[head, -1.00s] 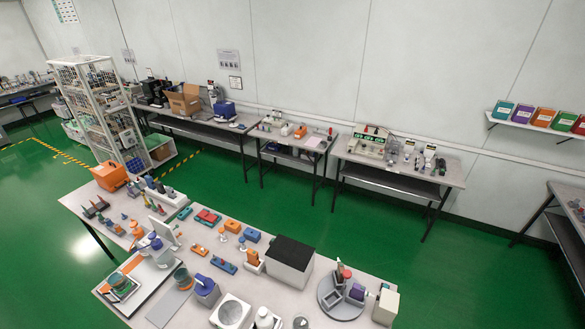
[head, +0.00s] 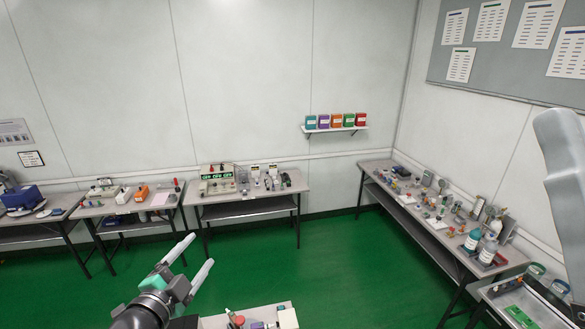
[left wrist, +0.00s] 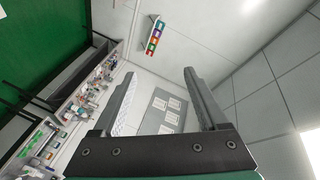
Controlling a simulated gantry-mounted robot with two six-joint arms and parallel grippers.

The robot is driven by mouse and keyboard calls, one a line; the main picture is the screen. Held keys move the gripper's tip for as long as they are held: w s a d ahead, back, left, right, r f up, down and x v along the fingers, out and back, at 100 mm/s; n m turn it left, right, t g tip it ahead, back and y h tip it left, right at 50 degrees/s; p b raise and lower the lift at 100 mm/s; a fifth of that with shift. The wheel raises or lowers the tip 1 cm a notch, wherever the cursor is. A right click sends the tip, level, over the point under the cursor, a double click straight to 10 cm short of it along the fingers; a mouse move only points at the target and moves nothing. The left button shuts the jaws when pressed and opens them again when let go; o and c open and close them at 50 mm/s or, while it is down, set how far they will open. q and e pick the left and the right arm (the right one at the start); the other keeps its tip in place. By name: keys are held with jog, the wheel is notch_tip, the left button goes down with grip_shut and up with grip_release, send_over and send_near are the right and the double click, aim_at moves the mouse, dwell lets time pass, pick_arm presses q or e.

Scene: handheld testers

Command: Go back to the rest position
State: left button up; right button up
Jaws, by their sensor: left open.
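My left gripper (head: 194,256) rises from the bottom of the head view, left of the middle. Its two pale fingers are spread, with nothing between them. In the left wrist view the open fingers (left wrist: 160,90) frame the wall and a notice board (left wrist: 160,112), and they touch nothing. A pale grey arm part of mine stands at the right edge of the head view; no right gripper fingers show.
The near table (head: 210,322) shows only its far edge at the bottom. Benches with testers (head: 250,210) line the back wall, and a bench (head: 425,236) crowded with small items runs along the right. Green floor (head: 330,265) between is clear. A shelf (head: 336,130) holds coloured boxes.

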pick_arm(q)
jog(key=s+d+r+t+h, duration=0.1)
jog(key=s+d+r+t, duration=0.15)
jog(key=r, duration=0.55)
jog(key=s+d+r+t, duration=0.1)
jog(key=d+r, duration=0.2)
jog(key=r, duration=0.4)
jog(key=s+r+n+t, duration=0.7)
jog(key=s+r+n, duration=0.5)
jog(key=s+r, duration=0.6)
jog(key=shift+s+a+r, duration=0.25)
jog(key=shift+s+r, duration=0.1)
jog(key=shift+s, duration=0.05)
